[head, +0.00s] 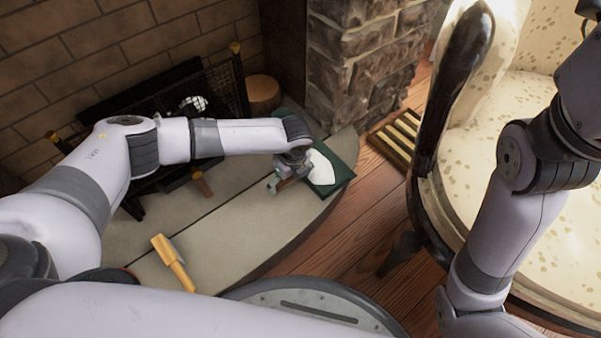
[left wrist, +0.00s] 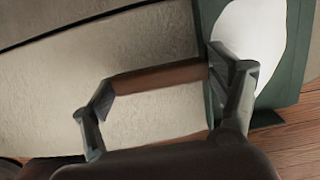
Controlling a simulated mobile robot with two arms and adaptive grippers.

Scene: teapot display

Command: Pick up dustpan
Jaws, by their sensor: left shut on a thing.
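The dustpan (head: 331,176) is dark green with a white rounded patch, near the right end of the pale hearth slab. Its pan shows in part at the right of the left wrist view (left wrist: 212,30). A brown handle (left wrist: 160,77) runs from the pan to the left there. My left gripper (head: 284,176) is at the handle side of the pan. In the left wrist view its fingers (left wrist: 160,88) are spread along the handle, one near each end, and it is shut on the dustpan. Whether the pan touches the slab I cannot tell. My right gripper is out of view.
A yellow brush-like tool (head: 172,262) lies on the hearth slab (head: 240,235). A fireplace grate (head: 180,90) and a stone pillar (head: 360,75) stand behind. A cream patterned chair (head: 530,115) with dark wood is at the right. Wooden floor (head: 345,250) lies between.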

